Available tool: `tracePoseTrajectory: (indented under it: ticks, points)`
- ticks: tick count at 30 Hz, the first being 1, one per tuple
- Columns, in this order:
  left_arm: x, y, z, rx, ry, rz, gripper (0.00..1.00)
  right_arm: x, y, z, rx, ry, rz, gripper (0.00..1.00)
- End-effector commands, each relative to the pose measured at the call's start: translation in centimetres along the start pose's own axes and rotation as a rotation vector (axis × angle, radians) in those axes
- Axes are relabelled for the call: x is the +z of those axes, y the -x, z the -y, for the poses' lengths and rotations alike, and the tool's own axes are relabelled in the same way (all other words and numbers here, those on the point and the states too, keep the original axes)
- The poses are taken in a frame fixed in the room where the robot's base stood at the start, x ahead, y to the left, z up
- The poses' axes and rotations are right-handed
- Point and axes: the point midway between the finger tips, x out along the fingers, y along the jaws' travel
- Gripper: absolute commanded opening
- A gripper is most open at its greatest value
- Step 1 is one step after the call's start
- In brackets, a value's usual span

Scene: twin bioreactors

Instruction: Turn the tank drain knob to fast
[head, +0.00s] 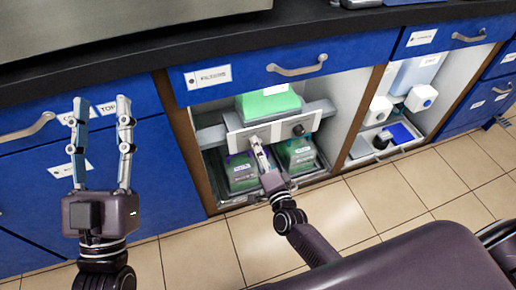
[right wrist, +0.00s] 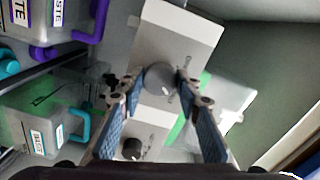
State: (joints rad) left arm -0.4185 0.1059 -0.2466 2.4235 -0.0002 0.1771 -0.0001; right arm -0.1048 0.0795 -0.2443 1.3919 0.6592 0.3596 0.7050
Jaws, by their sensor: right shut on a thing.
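A white panel (head: 278,128) with two knobs is mounted inside the open cabinet bay. A dark knob (head: 298,129) on its right side is free. My right gripper (head: 257,146) reaches to the panel's left part and hides most of the other knob there. In the right wrist view, my right gripper (right wrist: 159,84) has its fingertips on both sides of a round grey knob (right wrist: 160,75) and is shut on it. The dark knob also shows in that view (right wrist: 131,148), untouched. I cannot read any knob markings. My left gripper (head: 101,102) is open and empty, in front of the blue cabinet.
A green-filled tank (head: 268,102) sits above the panel. Two waste containers (head: 241,170) (head: 300,152) stand below it in a tray. The cabinet's wooden edges flank the bay. A neighbouring bay holds white bottles (head: 421,97). The tiled floor (head: 345,210) in front is clear.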

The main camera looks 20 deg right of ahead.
Motion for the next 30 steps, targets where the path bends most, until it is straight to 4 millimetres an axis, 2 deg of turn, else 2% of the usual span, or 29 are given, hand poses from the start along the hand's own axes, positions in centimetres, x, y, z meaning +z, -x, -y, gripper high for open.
tracePoseTrajectory:
  ticks: [9,23,24,28,30]
  points:
    - [-0.58,0.08,-0.05,0.001,0.001,-0.028,0.40,-0.07,0.01,-0.07,0.001,-0.097,0.000,0.07]
    - [-0.74,-0.02,-0.11,0.002,0.002,-0.034,0.40,-0.07,0.01,-0.06,0.001,-0.113,-0.001,0.07]
    - [-0.75,-0.03,-0.11,0.002,0.002,-0.035,0.40,-0.07,0.01,-0.07,0.001,-0.113,-0.001,0.32]
    - [-0.75,-0.04,-0.11,0.002,0.002,-0.035,0.40,-0.05,0.01,-0.06,0.001,-0.112,-0.001,0.46]
    - [-0.74,-0.04,-0.12,0.002,0.002,-0.034,0.40,-0.04,0.01,-0.05,0.001,-0.112,0.000,0.49]
